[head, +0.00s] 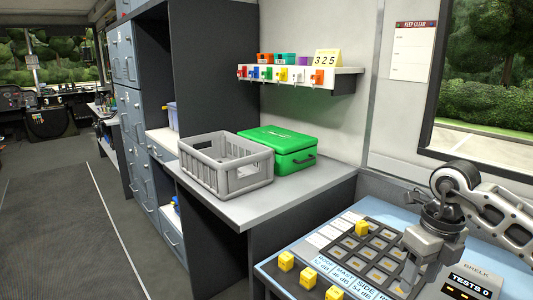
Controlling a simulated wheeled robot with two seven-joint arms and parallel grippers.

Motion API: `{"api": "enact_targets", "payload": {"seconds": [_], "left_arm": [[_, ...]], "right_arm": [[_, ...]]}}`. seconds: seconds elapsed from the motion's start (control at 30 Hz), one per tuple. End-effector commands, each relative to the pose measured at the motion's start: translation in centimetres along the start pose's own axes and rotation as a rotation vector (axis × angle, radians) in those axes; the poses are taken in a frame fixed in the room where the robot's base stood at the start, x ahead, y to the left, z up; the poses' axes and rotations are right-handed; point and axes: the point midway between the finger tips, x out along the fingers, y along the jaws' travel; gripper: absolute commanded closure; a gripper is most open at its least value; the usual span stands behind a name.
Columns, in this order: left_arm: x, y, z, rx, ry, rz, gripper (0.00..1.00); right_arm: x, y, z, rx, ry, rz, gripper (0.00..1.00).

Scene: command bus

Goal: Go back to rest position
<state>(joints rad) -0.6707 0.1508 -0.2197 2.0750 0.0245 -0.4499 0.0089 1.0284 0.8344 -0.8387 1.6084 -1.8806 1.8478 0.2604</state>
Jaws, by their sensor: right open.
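My right gripper (420,275) is at the lower right in the head view. Its arm comes in from the right edge. It is over the right side of a dark keypad-like board (353,250) on the blue-topped desk. Its jaws point down and are open, with nothing seen between them. My left gripper is not in view.
A grey crate (205,178) and a green case (297,160) stand on the grey counter (262,212). A wall shelf (345,82) holds small coloured bins and a "325" sign (327,59). A device reading "TESTS 0" (470,287) is right of my gripper. The left floor (60,230) is clear.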

Motion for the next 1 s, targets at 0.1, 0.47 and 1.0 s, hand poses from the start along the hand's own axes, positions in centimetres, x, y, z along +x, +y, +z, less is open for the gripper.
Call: {"api": "enact_targets", "payload": {"seconds": [0.1,0.47,1.0], "left_arm": [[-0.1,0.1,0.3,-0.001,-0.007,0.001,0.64],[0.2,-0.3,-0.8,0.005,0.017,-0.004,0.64],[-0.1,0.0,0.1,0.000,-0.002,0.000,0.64]], "right_arm": [[1.9,3.2,0.5,-0.048,-0.030,0.118,0.51],[5.5,16.2,1.0,-0.114,-0.163,0.646,0.51],[8.7,19.2,-0.1,1.805,-0.410,1.948,0.51]]}}
